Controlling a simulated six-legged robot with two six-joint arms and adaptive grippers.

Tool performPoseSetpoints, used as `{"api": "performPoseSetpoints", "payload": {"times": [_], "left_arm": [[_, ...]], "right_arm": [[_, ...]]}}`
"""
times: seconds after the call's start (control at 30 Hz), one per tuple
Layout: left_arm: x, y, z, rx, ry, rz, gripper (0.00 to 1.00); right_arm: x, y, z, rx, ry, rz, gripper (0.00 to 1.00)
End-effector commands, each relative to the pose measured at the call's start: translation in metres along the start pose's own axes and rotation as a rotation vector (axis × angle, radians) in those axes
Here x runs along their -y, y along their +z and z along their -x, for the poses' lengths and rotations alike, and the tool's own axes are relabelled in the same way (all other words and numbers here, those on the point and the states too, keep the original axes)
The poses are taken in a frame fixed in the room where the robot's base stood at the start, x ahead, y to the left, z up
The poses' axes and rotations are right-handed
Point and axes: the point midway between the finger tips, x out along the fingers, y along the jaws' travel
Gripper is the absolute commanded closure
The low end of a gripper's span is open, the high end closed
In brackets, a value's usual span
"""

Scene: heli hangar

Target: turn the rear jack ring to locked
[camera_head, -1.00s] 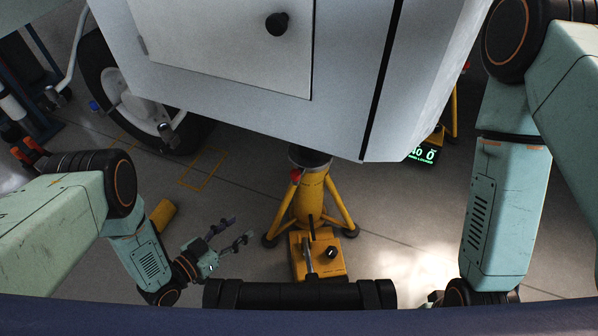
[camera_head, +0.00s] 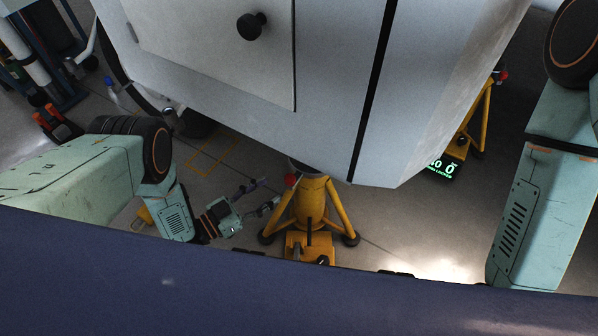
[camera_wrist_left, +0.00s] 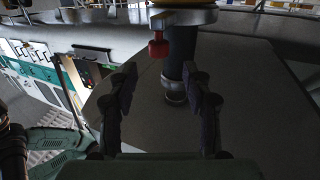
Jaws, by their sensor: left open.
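The rear jack (camera_head: 310,203) is a yellow tripod under the pale hull. Its ring is mostly hidden beneath the hull in the head view, where a red knob (camera_head: 291,180) shows at the upper left of the jack. In the left wrist view, the ring (camera_wrist_left: 190,16) is a pale band at the top, with the red knob (camera_wrist_left: 158,45) attached and a dark post beside it. My left gripper (camera_head: 262,194) is open and empty, left of the jack and apart from the knob. Its spread fingers (camera_wrist_left: 160,85) point toward the ring and post.
The hull (camera_head: 330,125) overhangs the jack closely. A yellow pump box (camera_head: 296,243) stands at the jack's foot. Open floor (camera_head: 405,225) lies between the jacks.

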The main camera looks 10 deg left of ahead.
Motion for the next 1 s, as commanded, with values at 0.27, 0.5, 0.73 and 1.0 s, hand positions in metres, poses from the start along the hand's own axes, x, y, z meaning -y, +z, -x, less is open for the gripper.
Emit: {"api": "performPoseSetpoints", "payload": {"times": [0.27, 0.5, 0.73, 1.0], "left_arm": [[-0.001, 0.001, -0.008, -0.004, 0.003, 0.000, 0.51], [-0.002, 0.001, -0.043, -0.003, 0.003, 0.000, 0.51], [-0.002, 0.001, -0.068, -0.001, 0.002, 0.000, 0.51], [-0.002, 0.000, -0.074, -0.001, 0.001, 0.001, 0.51]], "right_arm": [[0.000, 0.001, -0.005, 0.002, 0.000, 0.000, 0.50], [0.000, 0.001, -0.018, 0.002, 0.000, 0.000, 0.50], [0.000, 0.001, -0.024, 0.002, 0.000, 0.000, 0.50], [0.000, 0.001, -0.025, 0.002, 0.000, 0.000, 0.50]]}}
